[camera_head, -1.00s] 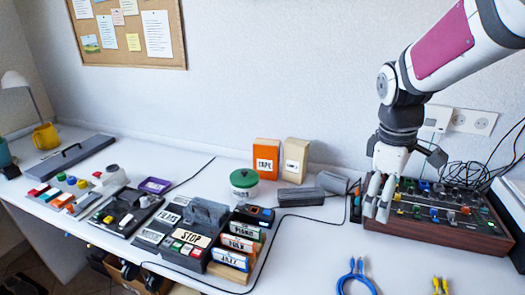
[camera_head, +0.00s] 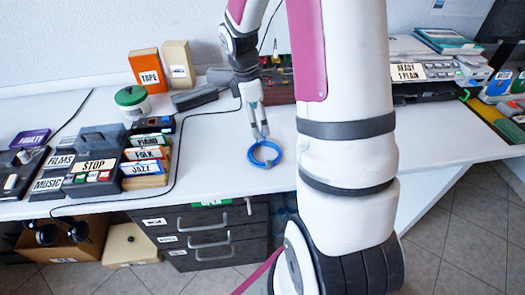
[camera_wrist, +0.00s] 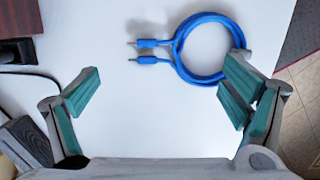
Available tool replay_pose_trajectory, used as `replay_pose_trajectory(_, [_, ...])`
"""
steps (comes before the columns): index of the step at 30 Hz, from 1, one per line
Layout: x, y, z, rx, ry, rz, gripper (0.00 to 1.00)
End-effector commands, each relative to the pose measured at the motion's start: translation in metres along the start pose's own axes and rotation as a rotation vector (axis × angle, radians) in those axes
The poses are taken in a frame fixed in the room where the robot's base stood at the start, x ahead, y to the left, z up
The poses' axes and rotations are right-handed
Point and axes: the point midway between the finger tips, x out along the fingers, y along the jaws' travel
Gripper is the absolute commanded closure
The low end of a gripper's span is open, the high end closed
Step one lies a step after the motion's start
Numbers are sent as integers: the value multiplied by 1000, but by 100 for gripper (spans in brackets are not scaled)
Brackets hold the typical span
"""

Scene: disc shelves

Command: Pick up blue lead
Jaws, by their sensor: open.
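The blue lead (camera_head: 266,153) lies coiled in a ring on the white table near its front edge. In the wrist view the blue lead (camera_wrist: 186,48) shows as a ring at the upper middle, with two plug ends pointing left. My gripper (camera_head: 260,135) is open, close to the lead in the head view. In the wrist view my gripper (camera_wrist: 162,95) has its fingers wide apart with nothing between the pads. The right finger overlaps the ring's right side in the picture; I cannot tell whether it touches.
The white table (camera_head: 215,155) is clear left of the lead. A labelled box set (camera_head: 148,165), a green-lidded jar (camera_head: 132,103) and a dark grey block (camera_head: 195,97) stand further left. The dark brown panel (camera_head: 281,87) stands behind. Drawers (camera_head: 205,235) are below the table edge.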

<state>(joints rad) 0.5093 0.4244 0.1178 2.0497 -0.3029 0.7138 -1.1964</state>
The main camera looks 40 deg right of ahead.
Motion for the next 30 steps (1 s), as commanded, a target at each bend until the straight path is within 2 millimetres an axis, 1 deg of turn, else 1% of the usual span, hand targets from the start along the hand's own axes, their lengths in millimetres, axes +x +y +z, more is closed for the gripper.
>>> replay_pose_trajectory(1, [4,0,0,0,-1,-1,7])
replay_pose_trajectory(5, [9,-1,0,0,-1,-2,7])
replay_pose_trajectory(8, [17,0,-1,0,-1,-2,7])
replay_pose_trajectory(16, [54,0,-3,0,-1,-2,7])
replay_pose_trajectory(18, [58,0,-2,0,-1,-2,7])
replay_pose_trajectory(24, [58,0,-2,0,-1,0,7])
replay_pose_trajectory(29, [57,0,-2,0,-1,0,44])
replay_pose_trajectory(30, [57,0,-2,1,0,0,53])
